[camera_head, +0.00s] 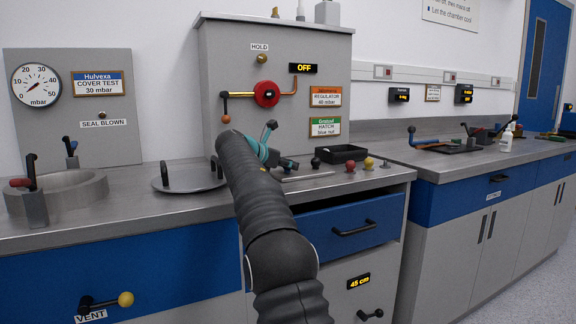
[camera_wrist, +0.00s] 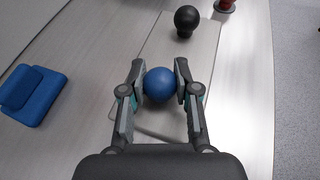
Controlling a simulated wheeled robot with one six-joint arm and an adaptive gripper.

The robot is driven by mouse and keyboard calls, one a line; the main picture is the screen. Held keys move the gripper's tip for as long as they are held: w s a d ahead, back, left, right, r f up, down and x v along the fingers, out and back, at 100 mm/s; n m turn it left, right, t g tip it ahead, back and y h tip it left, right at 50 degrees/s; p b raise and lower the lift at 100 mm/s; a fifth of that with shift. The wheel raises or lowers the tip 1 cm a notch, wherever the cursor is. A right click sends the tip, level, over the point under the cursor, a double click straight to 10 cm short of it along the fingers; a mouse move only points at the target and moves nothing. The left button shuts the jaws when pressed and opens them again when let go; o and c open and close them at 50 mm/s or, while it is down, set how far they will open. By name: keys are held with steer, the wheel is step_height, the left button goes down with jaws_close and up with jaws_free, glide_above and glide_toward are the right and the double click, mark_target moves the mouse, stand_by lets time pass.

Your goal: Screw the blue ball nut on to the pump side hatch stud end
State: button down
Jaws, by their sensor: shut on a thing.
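My gripper (camera_wrist: 159,84) is shut on the blue ball nut (camera_wrist: 158,85), with a finger on each side of it in the wrist view. Below it is a pale flat surface; I cannot tell whether the nut touches it. In the head view my gripper (camera_head: 280,146) is over the counter in front of the grey panel box, and the blue nut cannot be made out there. A green-banded sign (camera_head: 325,127) on the box reads hatch, blue nut. I cannot pick out the pump side hatch stud end in either view.
A black ball nut (camera_head: 315,162), a black tray (camera_head: 341,153), a red ball nut (camera_head: 350,165) and a yellow one (camera_head: 368,163) stand right of my gripper. A handled lid (camera_head: 175,184) and a round metal chamber (camera_head: 62,192) are left. A blue block (camera_wrist: 36,92) lies left in the wrist view.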

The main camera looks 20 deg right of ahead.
steer(key=shift+w+a+f, duration=0.15)
steer(key=shift+a, duration=0.1)
steer(key=c, duration=0.8)
jaws_free()
steer(key=shift+w+a, duration=0.1)
steer(key=shift+a, duration=0.05)
steer(key=shift+o, duration=0.2)
steer(key=shift+d, duration=0.2)
steer(key=o, duration=0.3)
steer(key=shift+d, duration=0.15)
steer(key=shift+r, duration=1.8)
